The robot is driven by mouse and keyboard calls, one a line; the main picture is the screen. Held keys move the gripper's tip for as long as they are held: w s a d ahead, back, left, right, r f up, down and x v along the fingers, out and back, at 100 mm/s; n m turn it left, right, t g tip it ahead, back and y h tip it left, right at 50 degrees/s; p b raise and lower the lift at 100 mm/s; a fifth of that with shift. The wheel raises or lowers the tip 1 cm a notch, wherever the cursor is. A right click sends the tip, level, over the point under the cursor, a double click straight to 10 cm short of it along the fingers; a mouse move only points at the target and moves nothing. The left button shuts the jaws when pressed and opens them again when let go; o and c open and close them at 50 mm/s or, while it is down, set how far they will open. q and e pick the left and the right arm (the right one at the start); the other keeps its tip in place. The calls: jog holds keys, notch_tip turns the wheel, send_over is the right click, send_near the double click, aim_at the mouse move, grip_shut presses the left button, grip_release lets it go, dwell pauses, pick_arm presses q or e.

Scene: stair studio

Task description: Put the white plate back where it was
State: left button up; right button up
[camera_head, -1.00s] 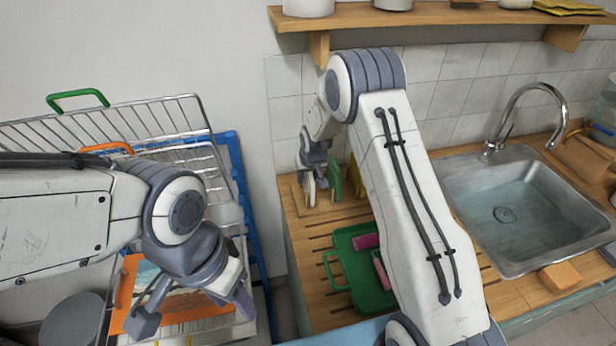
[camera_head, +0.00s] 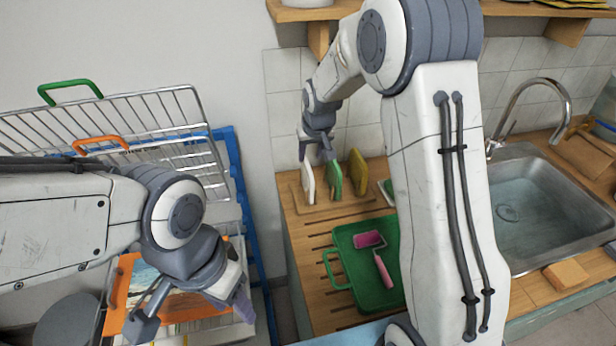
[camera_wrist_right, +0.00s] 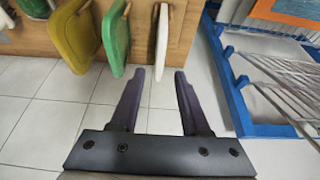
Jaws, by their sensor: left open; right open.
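The white plate (camera_head: 308,184) stands on edge in the wooden rack (camera_head: 325,208) on the counter, left of a green plate (camera_head: 334,178) and a yellow one (camera_head: 357,172). My right gripper (camera_head: 318,156) is open and empty just above the white and green plates. In the right wrist view, the white plate (camera_wrist_right: 161,40) shows edge-on beyond the two spread fingers (camera_wrist_right: 160,75), apart from them. My left gripper (camera_head: 190,316) is open and empty at the lower left, in front of the orange-framed picture (camera_head: 118,302).
A sink (camera_head: 540,200) is at right and a shelf (camera_head: 420,14) above. Wire racks (camera_head: 150,125) and a blue frame (camera_head: 236,170) stand at left.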

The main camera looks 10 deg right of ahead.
jog(key=s+a+r+n+g, duration=0.15)
jog(key=s+a, duration=0.25)
jog(key=s, duration=0.5)
jog(key=s+a+r+n+g+y, duration=0.1)
jog(key=s+a+r+n, duration=0.15)
jog(key=s+a, duration=0.45)
jog(key=s+a+r+n+g, duration=0.1)
jog(key=s+a+r, duration=0.1)
jog(key=s, duration=0.8)
jog(key=s+d+n, duration=0.1)
jog(key=s+n, duration=0.1)
jog(key=s, duration=0.9)
jog(key=shift+s+f+g, duration=0.2)
jog(key=shift+f+g, duration=0.05)
jog(key=shift+g, duration=0.2)
jog(key=shift+d, duration=0.15)
